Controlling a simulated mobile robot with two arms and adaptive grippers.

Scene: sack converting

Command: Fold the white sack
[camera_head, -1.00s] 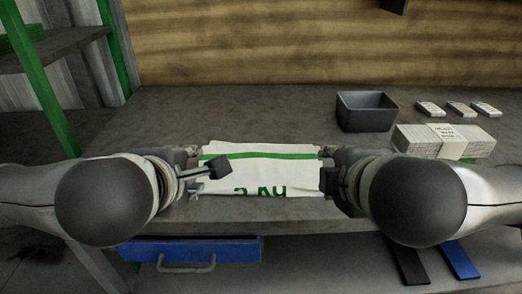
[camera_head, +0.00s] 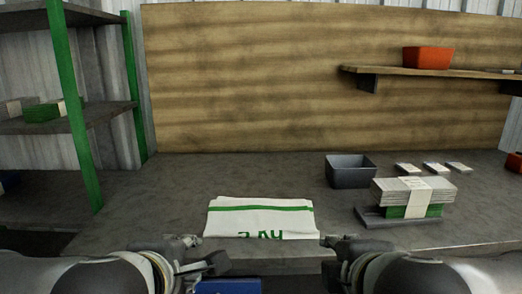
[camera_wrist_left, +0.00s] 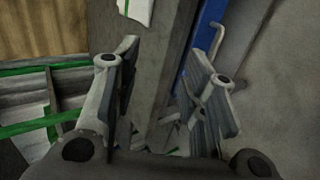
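The white sack (camera_head: 255,222) lies flat on the grey table as a compact, roughly rectangular piece, with a green stripe near its far edge and partly visible green lettering at its near edge. A corner of the sack also shows at the top of the left wrist view (camera_wrist_left: 137,9). My left gripper (camera_head: 203,252) is at the table's front edge, just left of and nearer than the sack, open and empty. It also shows open in the left wrist view (camera_wrist_left: 168,85). My right gripper (camera_head: 331,258) is near the sack's right front corner, apart from it, with its fingers spread.
A dark bin (camera_head: 350,172) and several small packs (camera_head: 434,168) stand at the back right. A banded stack (camera_head: 413,192) sits on a dark base (camera_head: 398,218) in front of them. A green-posted shelf (camera_head: 70,118) stands left. The table left of the sack is clear.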

